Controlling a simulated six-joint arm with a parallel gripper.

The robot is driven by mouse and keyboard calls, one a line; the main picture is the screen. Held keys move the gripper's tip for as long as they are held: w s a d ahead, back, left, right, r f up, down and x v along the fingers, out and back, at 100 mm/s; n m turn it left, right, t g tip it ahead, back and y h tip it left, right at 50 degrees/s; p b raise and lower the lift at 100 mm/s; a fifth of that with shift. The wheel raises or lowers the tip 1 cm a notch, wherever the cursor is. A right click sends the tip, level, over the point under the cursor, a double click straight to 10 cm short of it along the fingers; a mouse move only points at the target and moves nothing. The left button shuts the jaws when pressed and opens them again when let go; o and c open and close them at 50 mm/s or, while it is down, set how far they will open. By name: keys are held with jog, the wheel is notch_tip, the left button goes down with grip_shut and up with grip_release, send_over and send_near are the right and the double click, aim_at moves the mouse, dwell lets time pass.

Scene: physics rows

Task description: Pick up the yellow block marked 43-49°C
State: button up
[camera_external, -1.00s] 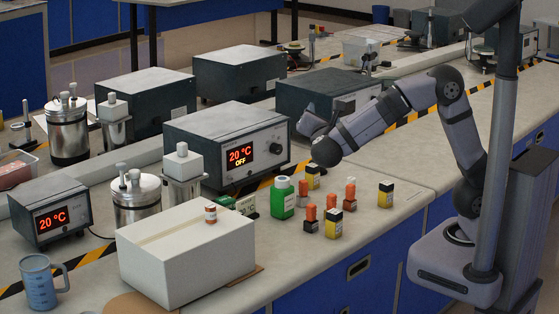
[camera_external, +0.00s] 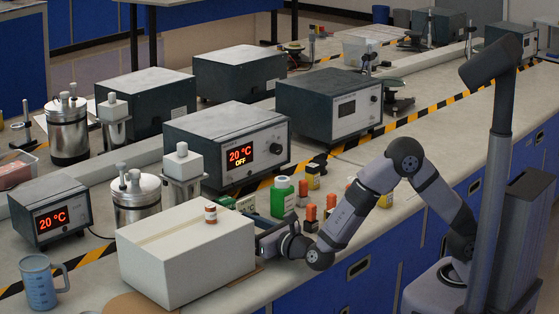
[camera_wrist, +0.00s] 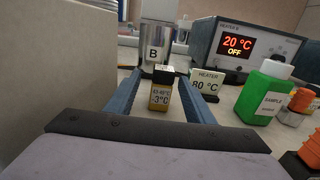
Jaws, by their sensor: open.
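The yellow block (camera_wrist: 160,98) with a black top stands upright in the wrist view. Its label shows 43-49°C in small print and a larger line that seems to read -3°C. My gripper (camera_wrist: 159,82) is open, with one blue-grey finger on each side of the block and a gap to each. In the external view my gripper (camera_external: 258,226) is low over the bench, beside the right side of the white box (camera_external: 185,265). The block between the fingers cannot be made out there.
A green bottle (camera_wrist: 265,92), a heater sign (camera_wrist: 204,86) and orange-capped vials (camera_wrist: 298,104) stand right of the fingers. A metal cylinder marked B (camera_wrist: 154,45) is behind the block. The white box wall (camera_wrist: 60,50) is close on the left. The heater (camera_external: 228,148) reads 20 °C OFF.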

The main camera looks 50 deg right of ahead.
jog(key=shift+w+d+r+p, duration=0.1)
jog(key=shift+w+p, duration=0.1)
jog(key=shift+w, duration=1.5)
jog(key=shift+w+d+p, duration=0.1)
jog(key=shift+w+p, duration=0.1)
jog(key=shift+w, duration=1.5)
jog(key=c, duration=1.1)
